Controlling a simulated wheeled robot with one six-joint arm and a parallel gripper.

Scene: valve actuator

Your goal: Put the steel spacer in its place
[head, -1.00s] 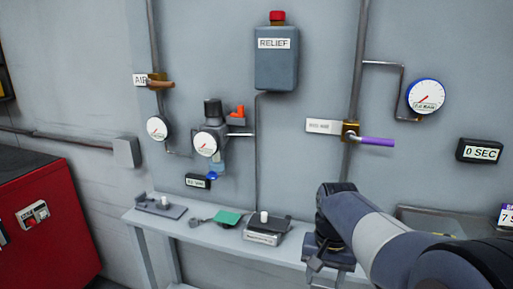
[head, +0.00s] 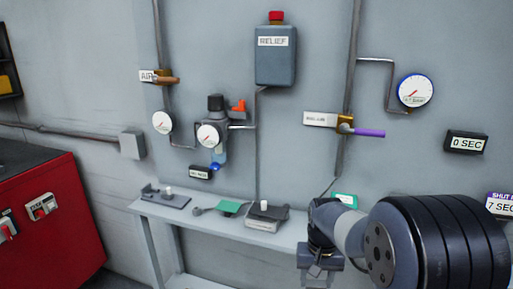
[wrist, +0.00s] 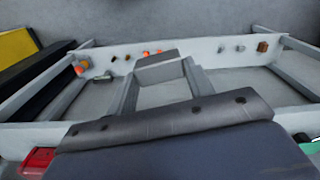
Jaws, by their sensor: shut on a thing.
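My gripper (head: 318,272) hangs pointing down in front of the right part of the pale bench (head: 228,231), partly behind my forearm. In the wrist view my gripper (wrist: 160,82) shows two grey fingers closed on a small grey block, which I take to be the steel spacer (wrist: 159,68). Its lower part and the fingertip contact are hard to make out. On the bench stand a grey fixture (head: 165,198) with a white post, and a dark block (head: 266,216) with a white post. Which of these is the spacer's place, I cannot tell.
A green pad (head: 229,208) lies between the two fixtures. A green-edged label (head: 345,199) shows behind my arm. Gauges, the relief box (head: 275,55) and a purple-handled valve (head: 368,133) are on the wall above. A red cabinet (head: 50,220) stands at left.

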